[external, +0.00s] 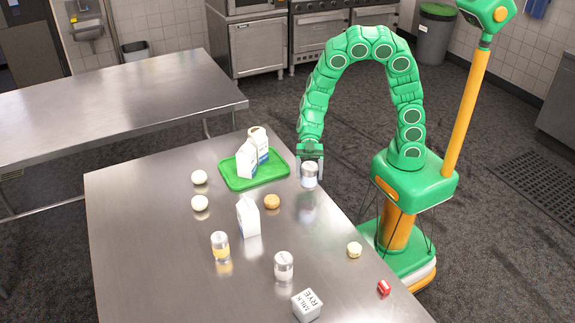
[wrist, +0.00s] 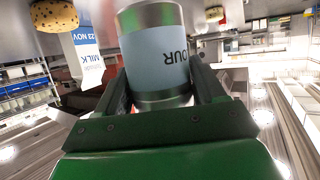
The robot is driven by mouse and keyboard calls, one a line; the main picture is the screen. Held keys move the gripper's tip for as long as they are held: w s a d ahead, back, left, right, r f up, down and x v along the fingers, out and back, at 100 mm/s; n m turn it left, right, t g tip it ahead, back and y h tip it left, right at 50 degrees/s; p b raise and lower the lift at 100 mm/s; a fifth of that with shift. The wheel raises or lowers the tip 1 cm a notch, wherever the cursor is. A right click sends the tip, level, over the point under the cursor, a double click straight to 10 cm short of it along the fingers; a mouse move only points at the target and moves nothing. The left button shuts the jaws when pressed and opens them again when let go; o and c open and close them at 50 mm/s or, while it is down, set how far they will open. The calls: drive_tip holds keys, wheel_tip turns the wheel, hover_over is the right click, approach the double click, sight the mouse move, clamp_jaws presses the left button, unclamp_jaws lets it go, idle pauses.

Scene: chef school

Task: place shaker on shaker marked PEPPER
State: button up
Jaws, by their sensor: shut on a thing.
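My gripper (external: 309,163) is shut on a shaker (external: 310,177) with a metal top and pale blue label, held upright just above the table near its right edge. In the wrist view, the held shaker (wrist: 163,60) is between both fingers; its label shows "OUR" upside down, the rest hidden. A shaker with a yellow band (external: 220,246) and a shaker with a pale label (external: 284,266) stand upright on the table, in front of my gripper and to the left. I cannot read either label, so I cannot tell which is marked PEPPER.

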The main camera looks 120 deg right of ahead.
sight(310, 166)
drive_tip(key=shift+r, duration=2.55)
